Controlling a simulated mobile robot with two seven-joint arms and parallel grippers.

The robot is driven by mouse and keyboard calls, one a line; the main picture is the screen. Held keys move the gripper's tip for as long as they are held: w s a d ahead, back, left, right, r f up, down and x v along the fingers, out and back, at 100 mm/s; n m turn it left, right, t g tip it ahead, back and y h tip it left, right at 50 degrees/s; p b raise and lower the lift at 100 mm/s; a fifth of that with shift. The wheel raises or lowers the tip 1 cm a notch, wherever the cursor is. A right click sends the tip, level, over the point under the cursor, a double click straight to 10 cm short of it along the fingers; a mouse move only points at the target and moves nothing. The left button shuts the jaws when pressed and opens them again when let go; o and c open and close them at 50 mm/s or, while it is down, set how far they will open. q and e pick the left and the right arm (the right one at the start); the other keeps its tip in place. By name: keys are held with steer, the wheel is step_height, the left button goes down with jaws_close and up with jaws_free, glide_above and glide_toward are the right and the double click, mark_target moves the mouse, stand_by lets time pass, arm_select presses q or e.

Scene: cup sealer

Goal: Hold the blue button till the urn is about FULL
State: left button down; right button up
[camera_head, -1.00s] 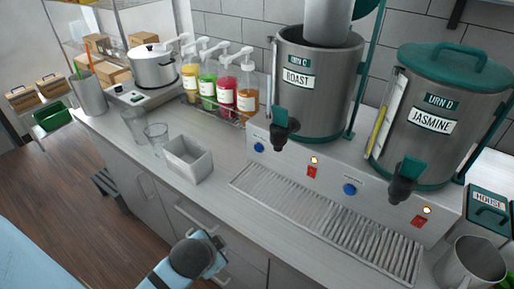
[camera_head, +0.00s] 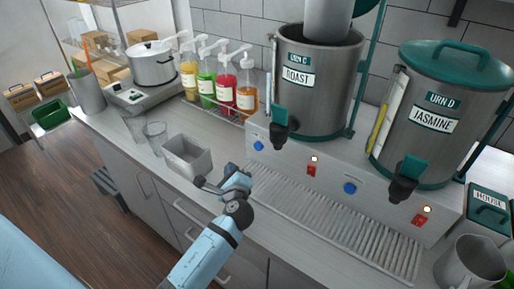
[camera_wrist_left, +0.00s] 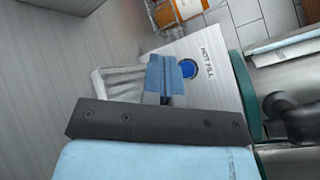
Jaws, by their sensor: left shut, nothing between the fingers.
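The roast urn (camera_head: 318,85) stands on the dispenser base with its lid off and a grey cylinder over its open top. The jasmine urn (camera_head: 440,120) stands to its right with a green lid on. A blue button (camera_head: 258,146) is on the base below the roast urn's left side; another blue button (camera_head: 350,188) is further right. My left gripper (camera_head: 225,182) is shut and empty over the counter, left of the drip grate and apart from the buttons. In the left wrist view a blue button (camera_wrist_left: 188,68) labelled HOT FILL lies just past the blue fingers (camera_wrist_left: 166,78). My right gripper is not seen.
A drip grate (camera_head: 330,220) runs along the base front. A square grey bin (camera_head: 186,156) and clear cups (camera_head: 155,135) stand left of my gripper. Syrup pump bottles (camera_head: 225,90) and a pot (camera_head: 152,66) are at the back. A metal pitcher (camera_head: 470,265) stands at the right front.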

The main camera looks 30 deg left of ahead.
mark_target(258, 147)
arm_select(q)
steer(key=w, duration=0.2)
steer(key=w+b, duration=0.1)
steer(key=w, duration=0.2)
steer(key=w+b, duration=0.1)
steer(key=w, duration=0.1)
steer(key=shift+w+d, duration=0.2)
steer(key=shift+d, duration=0.1)
steer(key=shift+w, duration=0.65)
steer(key=shift+w, duration=0.15)
stand_by(1.4)
steer(key=shift+w, duration=0.3)
steer(key=shift+w+d, duration=0.1)
steer(key=shift+w, duration=0.5)
stand_by(3.9)
